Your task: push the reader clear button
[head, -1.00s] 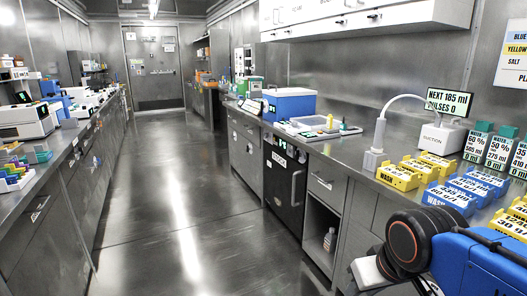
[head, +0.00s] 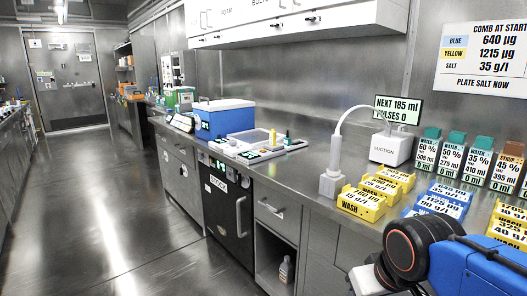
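I cannot pick out a reader or its clear button for certain. A white suction unit (head: 391,146) stands on the right bench, with a screen (head: 398,109) reading "NEXT 185 ml, PULSES 0" above it. A small dark-faced device (head: 181,122) stands left of the blue cooler box, too small to read. My blue arm with a black and orange joint fills the lower right corner. The fingers of my gripper do not show.
The right bench also holds the blue cooler box (head: 223,117), a white tray (head: 258,147), yellow wash racks (head: 361,203), blue racks (head: 440,203) and several labelled bottles (head: 477,160). The floor aisle (head: 100,210) is clear.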

